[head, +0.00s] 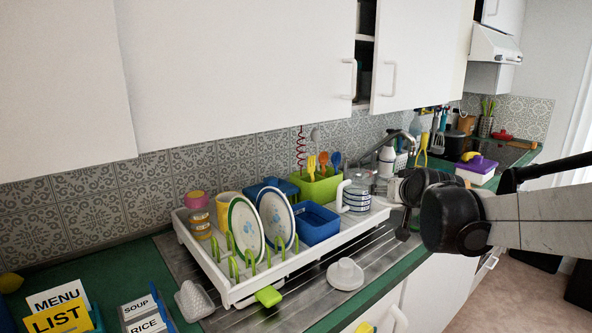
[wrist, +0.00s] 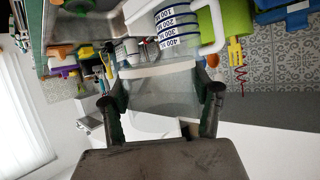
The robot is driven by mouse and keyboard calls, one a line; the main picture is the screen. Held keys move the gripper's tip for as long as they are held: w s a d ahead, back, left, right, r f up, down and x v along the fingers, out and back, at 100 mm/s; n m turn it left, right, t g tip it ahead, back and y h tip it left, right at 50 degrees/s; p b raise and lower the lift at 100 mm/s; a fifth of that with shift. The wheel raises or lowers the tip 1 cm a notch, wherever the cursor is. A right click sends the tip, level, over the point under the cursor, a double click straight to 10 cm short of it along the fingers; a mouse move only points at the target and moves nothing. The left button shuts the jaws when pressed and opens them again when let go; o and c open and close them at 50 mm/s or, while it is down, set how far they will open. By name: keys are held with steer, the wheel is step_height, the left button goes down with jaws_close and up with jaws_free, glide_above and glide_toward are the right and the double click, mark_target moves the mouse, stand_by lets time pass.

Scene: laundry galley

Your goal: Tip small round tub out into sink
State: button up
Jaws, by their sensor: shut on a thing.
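My gripper (wrist: 160,98) has its two dark fingers on either side of a small clear round tub (wrist: 158,88), shut on it. The wrist view is turned over, so I cannot tell the tub's tilt or its contents. In the head view my gripper (head: 398,187) is at the right end of the dish rack, close to the white jug with blue bands (head: 357,200). The tap (head: 400,135) rises behind my gripper. The sink basin is mostly hidden by my arm.
A white dish rack (head: 236,296) holds plates, a blue tub (head: 316,225) and a green utensil holder (head: 316,186). A white lidded-looking round piece (head: 345,275) lies on the metal drainer in front. Cabinets hang above.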

steer(key=s+a+r, duration=0.1)
steer(key=s+a, duration=0.3)
steer(key=s, duration=0.5)
steer(key=shift+a, duration=0.2)
